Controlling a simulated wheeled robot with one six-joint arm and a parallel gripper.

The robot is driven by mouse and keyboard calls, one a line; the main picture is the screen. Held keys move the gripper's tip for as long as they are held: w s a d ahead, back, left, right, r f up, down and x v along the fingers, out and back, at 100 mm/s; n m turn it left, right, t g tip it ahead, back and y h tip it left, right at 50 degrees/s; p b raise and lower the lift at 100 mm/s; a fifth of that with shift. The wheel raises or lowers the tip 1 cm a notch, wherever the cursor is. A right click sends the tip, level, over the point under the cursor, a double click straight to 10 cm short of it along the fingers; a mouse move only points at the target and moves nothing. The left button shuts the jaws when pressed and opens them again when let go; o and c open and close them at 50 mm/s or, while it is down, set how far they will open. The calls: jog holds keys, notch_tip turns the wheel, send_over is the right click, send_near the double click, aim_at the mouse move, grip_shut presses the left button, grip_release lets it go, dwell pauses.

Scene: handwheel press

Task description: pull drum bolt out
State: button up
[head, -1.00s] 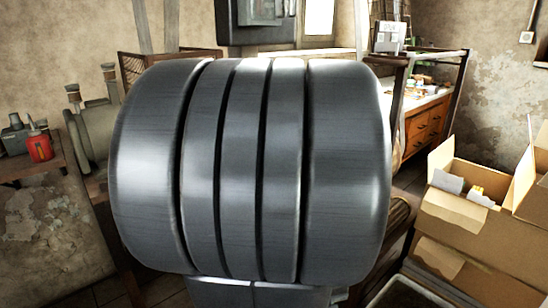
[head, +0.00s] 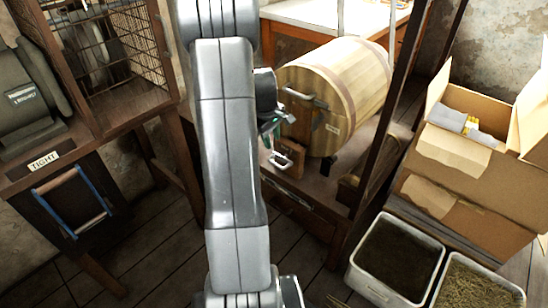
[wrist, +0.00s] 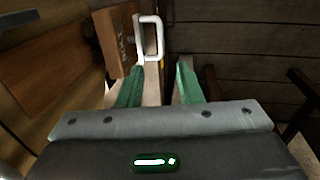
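The wooden drum (head: 345,85) lies on its side on a dark wooden stand, with a metal handle (head: 303,96) on its end face. Below that face, the drum bolt's pale metal loop (head: 283,160) sticks out at a small wooden block (head: 290,170). In the wrist view the loop (wrist: 158,38) is upright beside the block (wrist: 118,42), just beyond my fingertips. My gripper (wrist: 158,72) has green fingers spread apart with nothing between them. In the head view my gripper (head: 270,122) is in front of the drum's end, partly hidden by my arm. The bolt's shaft is mostly hidden.
A dark cabinet with a wire cage (head: 120,45) and a "TIGHT" label (head: 44,161) stands at left. A dark post rises right of the drum. Cardboard boxes (head: 470,150) and white bins (head: 395,260) stand at right. Some floor (head: 150,250) is clear at lower left.

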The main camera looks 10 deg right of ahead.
aim_at(276, 164)
jog(key=f+b, duration=0.1)
jog(key=f, duration=0.3)
jog(key=w+d+f, duration=0.1)
jog(key=f, duration=0.2)
jog(key=f+b, duration=0.1)
jog(key=f, duration=0.3)
jog(key=shift+w+d+f+b, duration=0.15)
jog(key=shift+d+f+b, duration=0.15)
jog(key=shift+f+b, duration=0.05)
grip_shut()
